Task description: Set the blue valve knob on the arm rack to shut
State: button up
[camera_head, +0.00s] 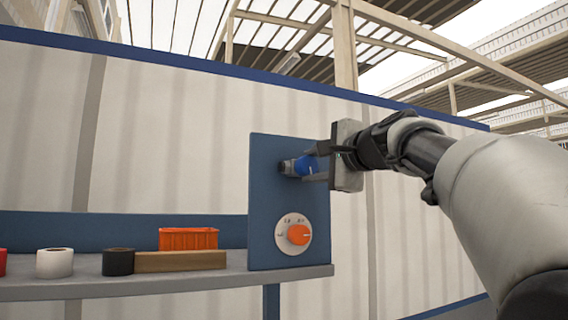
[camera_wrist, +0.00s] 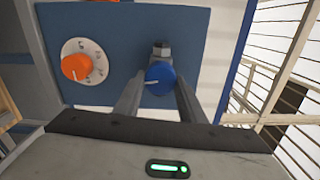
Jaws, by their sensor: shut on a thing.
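The blue valve knob (camera_head: 307,166) sits on a metal fitting near the top of the blue panel (camera_head: 262,210). In the wrist view the blue knob (camera_wrist: 159,77) shows a pale pointer line directed to the lower left. My gripper (camera_head: 318,165) reaches in from the right, with its fingers on either side of the knob. In the wrist view my gripper (camera_wrist: 158,95) has one finger at the knob's left edge and one at its right, shut on it. The knob's far side is hidden.
An orange dial (camera_head: 298,235) on a white numbered plate is lower on the panel. A shelf (camera_head: 190,283) at left holds an orange bin (camera_head: 188,239), a wooden block (camera_head: 180,261), a black roll (camera_head: 118,262) and a white roll (camera_head: 54,263).

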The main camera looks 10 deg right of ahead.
jog(key=shift+m, duration=0.9)
jog(key=shift+f, duration=0.1)
jog(key=o, duration=1)
jog(key=shift+o, duration=0.2)
jog(key=shift+s, duration=0.1)
